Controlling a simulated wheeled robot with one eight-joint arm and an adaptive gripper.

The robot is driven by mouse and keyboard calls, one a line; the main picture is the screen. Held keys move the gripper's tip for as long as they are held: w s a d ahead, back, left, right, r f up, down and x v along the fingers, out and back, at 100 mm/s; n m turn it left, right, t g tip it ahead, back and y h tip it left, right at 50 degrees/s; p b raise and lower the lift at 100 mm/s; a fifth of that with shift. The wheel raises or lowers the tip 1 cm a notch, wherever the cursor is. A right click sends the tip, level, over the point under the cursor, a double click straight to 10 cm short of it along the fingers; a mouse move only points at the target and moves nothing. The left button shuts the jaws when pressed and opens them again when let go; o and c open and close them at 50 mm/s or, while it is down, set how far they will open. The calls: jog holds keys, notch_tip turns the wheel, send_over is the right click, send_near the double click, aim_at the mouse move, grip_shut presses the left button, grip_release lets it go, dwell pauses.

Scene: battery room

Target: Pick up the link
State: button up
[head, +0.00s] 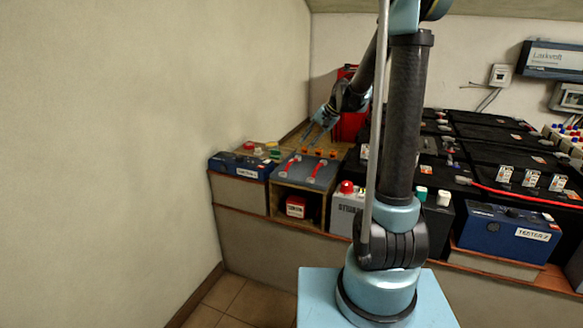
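Two red links with pale ends lie on a grey-topped box against the left wall: the left link (290,164) and the right link (319,169). I cannot tell which one the task means. My gripper (309,140) hangs at the end of the arm, above and behind these links, near a row of small orange blocks (318,153). Its two light-blue fingers look spread apart, with nothing visible between them. The gripper is small in this view, and its exact height above the box is hard to judge.
A blue tester (236,167) stands left of the box. A red item (295,207) sits in the open cubby below. A grey battery with a red cap (346,187) stands to the right. Several black batteries, a red cable (520,194) and another blue tester (507,229) fill the right.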

send_near(292, 161)
jog(key=x, duration=0.3)
jog(key=shift+w+a+f, duration=0.15)
jog(key=shift+w+f, duration=0.05)
jog(key=shift+f, duration=0.1)
jog(key=shift+s+x, duration=0.2)
jog(key=shift+x, duration=2.65)
grip_shut()
